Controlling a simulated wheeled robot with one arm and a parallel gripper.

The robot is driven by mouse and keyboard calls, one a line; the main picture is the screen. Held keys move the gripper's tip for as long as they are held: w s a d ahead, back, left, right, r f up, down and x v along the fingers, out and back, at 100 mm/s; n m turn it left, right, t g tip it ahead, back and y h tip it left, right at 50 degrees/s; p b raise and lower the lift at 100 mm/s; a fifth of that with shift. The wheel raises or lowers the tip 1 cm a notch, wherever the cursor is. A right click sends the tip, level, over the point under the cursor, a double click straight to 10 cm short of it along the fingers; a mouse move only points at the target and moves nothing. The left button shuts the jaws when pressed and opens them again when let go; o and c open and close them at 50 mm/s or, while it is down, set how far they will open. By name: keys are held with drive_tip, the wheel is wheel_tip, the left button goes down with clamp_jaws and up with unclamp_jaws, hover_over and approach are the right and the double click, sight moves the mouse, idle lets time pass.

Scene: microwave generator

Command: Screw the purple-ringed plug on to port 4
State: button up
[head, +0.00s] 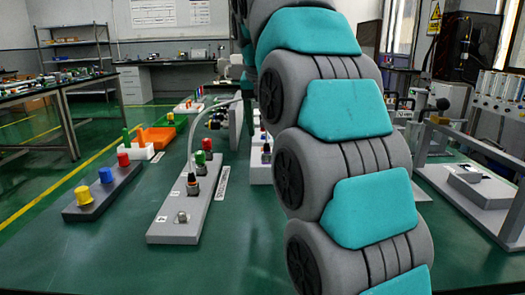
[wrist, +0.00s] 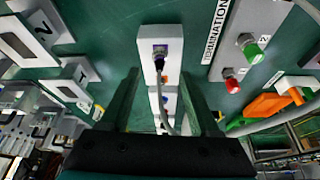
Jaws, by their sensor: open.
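In the wrist view, a plug with a purple-blue ring (wrist: 160,52) stands on the white strip (wrist: 150,70), and a grey cable (wrist: 169,115) runs from it towards the camera. My gripper (wrist: 159,76) is open, with one finger on each side of the strip and nothing clearly held. In the head view, my arm hides the gripper. The grey port board (head: 163,233) carries a bare metal port (head: 182,217) at its near end, a cabled black connector (head: 193,184) behind it, and red and green caps. I cannot read which port is 4.
A dark board (head: 100,200) with yellow and red caps lies left of the port board. Orange (head: 157,138) and green trays stand behind. A grey fixture (head: 478,185) stands at right. Green table (head: 120,255) is clear in front. A cable arches over the port board.

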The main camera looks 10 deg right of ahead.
sight(267, 148)
drive_tip(key=shift+x, duration=2.95)
clamp_jaws()
